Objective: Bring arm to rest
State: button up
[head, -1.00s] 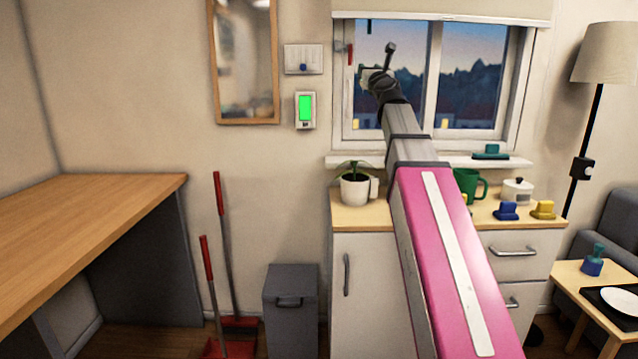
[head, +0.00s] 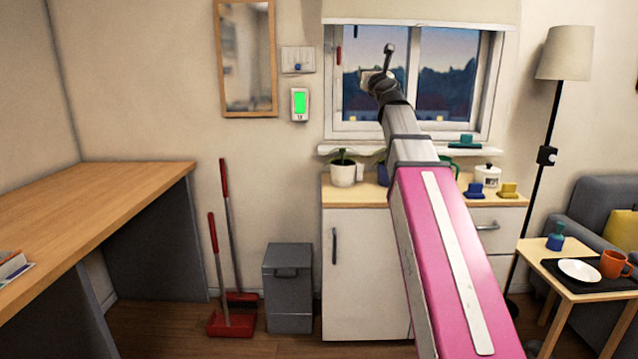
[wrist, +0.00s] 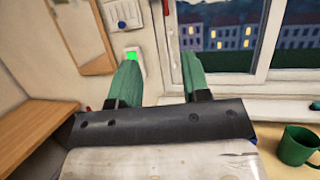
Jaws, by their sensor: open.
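My arm extends forward across the head view, a pink link with a white strip and then grey links. My gripper (head: 378,76) is at its far end, raised in front of the window, small and hard to make out there. In the wrist view my gripper (wrist: 160,80) shows two green fingers spread apart with nothing between them. The wall and window lie beyond the fingers. My gripper touches nothing that I can see.
A cabinet (head: 362,270) with a plant pot (head: 342,173) and small items stands below the window. A green mug (wrist: 298,146) is at lower right in the wrist view. A wooden desk (head: 100,200) is at left, a bin (head: 289,290) beside the cabinet, a side table (head: 590,280) at right.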

jog(key=s+a+f+n+g, duration=0.2)
jog(key=f+n+g, duration=0.55)
jog(key=f, duration=1.35)
jog(key=s+a+f+n+g, duration=0.1)
jog(key=f+n+g, duration=0.3)
jog(key=f+n, duration=1.25)
jog(key=s+d+f+n+g+h, duration=0.1)
jog(key=s+d+f+n+g, duration=0.1)
jog(key=s+f, duration=0.6)
jog(key=s+d+f+n+g+h, duration=0.1)
jog(key=s+f+n+g, duration=0.3)
jog(key=s+f, duration=0.4)
jog(key=s+d+f+n+g+h, duration=0.2)
jog(key=s+f, duration=0.6)
jog(key=f, duration=1.1)
jog(key=shift+d+n+g, duration=0.45)
jog(key=shift+n+g, duration=0.25)
jog(key=shift+g, duration=0.35)
